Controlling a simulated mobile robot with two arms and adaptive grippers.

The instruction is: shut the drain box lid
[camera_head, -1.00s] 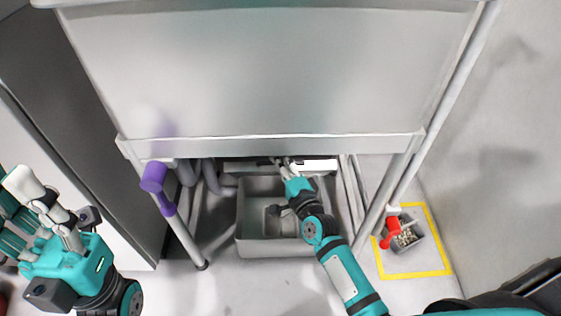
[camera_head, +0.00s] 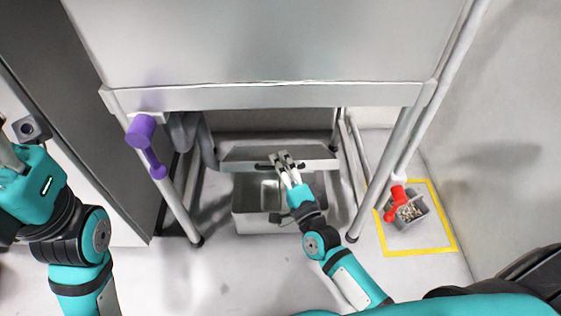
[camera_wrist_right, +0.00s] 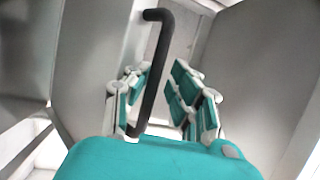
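The drain box (camera_head: 250,224) is a grey metal bin on the floor under the sink, its front part open on top. Its grey lid (camera_head: 320,158) is tilted at the back, above the box's rear part. The lid's black handle (camera_wrist_right: 155,75) shows large in the right wrist view. My right gripper (camera_head: 284,160) is at the lid's front edge. Its fingers are apart on both sides of the handle, which lies closer to the left finger, with a gap to the other. My left gripper (camera_head: 10,155) is cut off at the left edge, away from the box.
The sink frame's legs (camera_head: 390,175) stand on both sides of the box. A purple fitting (camera_head: 141,130) hangs at the left front leg, with grey pipes behind. A small grey bin (camera_head: 410,216) and red valve (camera_head: 397,200) are at the right, inside a yellow floor square (camera_head: 455,235).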

